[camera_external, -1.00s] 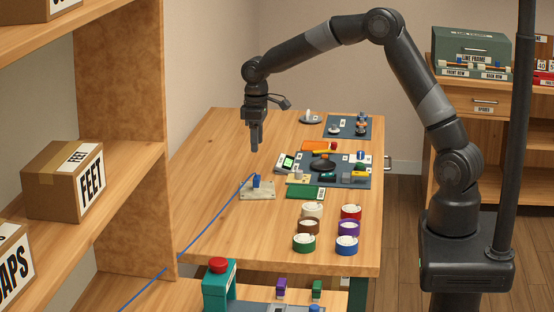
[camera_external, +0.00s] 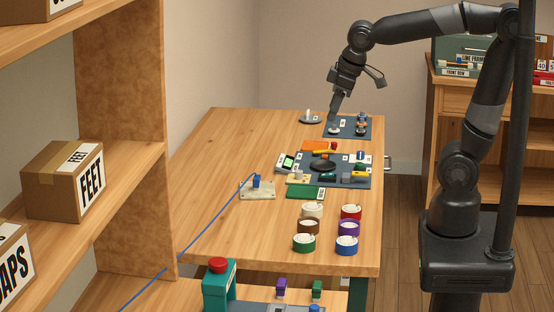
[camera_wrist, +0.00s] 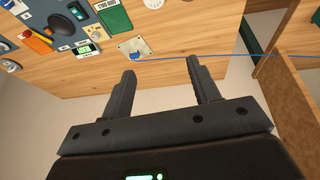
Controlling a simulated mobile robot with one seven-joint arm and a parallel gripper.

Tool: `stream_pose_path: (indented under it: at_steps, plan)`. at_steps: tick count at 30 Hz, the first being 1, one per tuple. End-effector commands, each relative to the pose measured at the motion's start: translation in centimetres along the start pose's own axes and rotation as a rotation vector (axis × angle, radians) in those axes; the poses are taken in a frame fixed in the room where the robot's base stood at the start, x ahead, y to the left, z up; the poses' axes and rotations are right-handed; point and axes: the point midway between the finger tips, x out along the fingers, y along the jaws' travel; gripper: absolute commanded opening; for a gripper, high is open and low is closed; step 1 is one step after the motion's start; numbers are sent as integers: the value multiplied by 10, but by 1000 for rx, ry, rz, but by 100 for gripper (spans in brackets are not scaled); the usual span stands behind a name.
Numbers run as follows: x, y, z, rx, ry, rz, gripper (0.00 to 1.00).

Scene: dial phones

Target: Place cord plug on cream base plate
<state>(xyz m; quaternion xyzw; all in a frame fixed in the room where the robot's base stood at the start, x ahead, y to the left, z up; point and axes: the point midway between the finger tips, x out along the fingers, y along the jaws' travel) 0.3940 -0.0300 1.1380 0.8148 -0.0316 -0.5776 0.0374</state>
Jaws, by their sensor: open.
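The blue cord plug (camera_external: 256,181) stands on the cream base plate (camera_external: 262,195) on the wooden table, with its blue cord (camera_external: 213,222) running off to the lower left. In the wrist view the plug (camera_wrist: 134,56) sits on the plate (camera_wrist: 123,45), beyond my fingertips and to the left. My gripper (camera_external: 333,117) is away from it, above the dark mat at the far end of the table. In the wrist view my gripper (camera_wrist: 162,70) has its two fingers spread wide with nothing between them.
Several coloured round containers, including a red one (camera_external: 351,212), stand at the front right. The table's left side is clear. A shelf (camera_external: 120,200) stands at left.

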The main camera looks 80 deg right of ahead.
Motion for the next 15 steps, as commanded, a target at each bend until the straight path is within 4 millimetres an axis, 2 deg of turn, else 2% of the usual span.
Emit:
stream_pose_path:
  at_steps: [1,6,10,15]
  plan:
    - [-8,-6,16,1,27,-8,56]
    - [-19,-20,61,17,94,-45,56]
    - [-22,-26,86,25,132,-72,56]
    - [-21,-30,101,31,153,-91,56]
